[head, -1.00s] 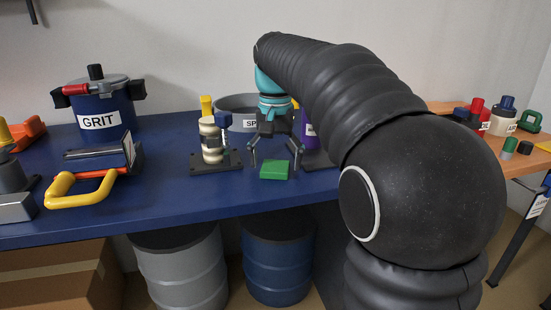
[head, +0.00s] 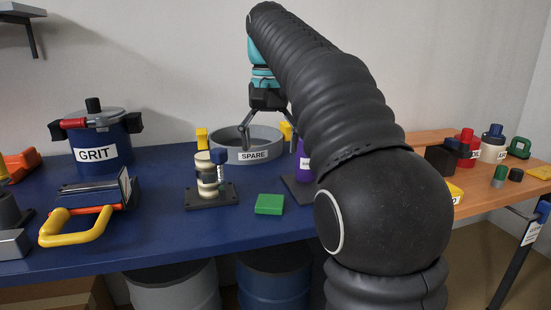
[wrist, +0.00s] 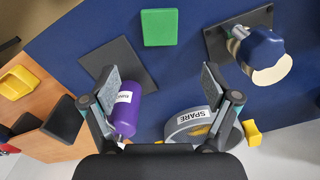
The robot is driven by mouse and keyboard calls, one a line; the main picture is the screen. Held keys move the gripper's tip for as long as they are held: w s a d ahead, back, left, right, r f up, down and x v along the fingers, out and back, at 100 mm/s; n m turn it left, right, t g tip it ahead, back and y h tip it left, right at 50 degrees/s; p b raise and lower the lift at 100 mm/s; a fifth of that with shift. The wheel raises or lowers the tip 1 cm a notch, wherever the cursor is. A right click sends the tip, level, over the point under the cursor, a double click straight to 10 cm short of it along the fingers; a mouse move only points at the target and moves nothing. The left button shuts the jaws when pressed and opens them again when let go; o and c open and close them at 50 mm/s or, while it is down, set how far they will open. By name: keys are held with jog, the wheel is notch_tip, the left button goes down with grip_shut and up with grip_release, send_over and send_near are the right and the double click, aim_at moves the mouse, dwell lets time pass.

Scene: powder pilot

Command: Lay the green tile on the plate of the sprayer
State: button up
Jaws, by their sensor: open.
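The green tile (head: 269,204) lies flat on the blue bench top, near its front edge. It also shows at the top of the wrist view (wrist: 159,27). My gripper (head: 268,130) is open and empty, raised above the bench behind the tile. In the wrist view its two fingers (wrist: 162,80) are spread wide with nothing between them. A purple bottle (head: 304,163) stands by a dark flat plate (wrist: 112,66), which is bare; my arm partly hides both in the head view. I cannot tell for certain whether this is the sprayer.
A grey tub marked SPARE (head: 253,156) stands below my gripper. A cream stack with a blue knob (head: 207,174) stands on a dark base left of the tile. A blue GRIT pot (head: 100,152) and yellow-handled tool (head: 75,226) are further left.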

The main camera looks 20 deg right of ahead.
jog(key=shift+s, duration=0.1)
jog(key=s+f+n+t, duration=0.4)
jog(key=s+f+t, duration=0.1)
jog(key=s+f, duration=1.8)
jog(key=shift+s+a+n+t, duration=0.15)
jog(key=shift+s+n+t, duration=0.05)
jog(key=shift+n+t, duration=0.1)
jog(key=shift+o, duration=0.4)
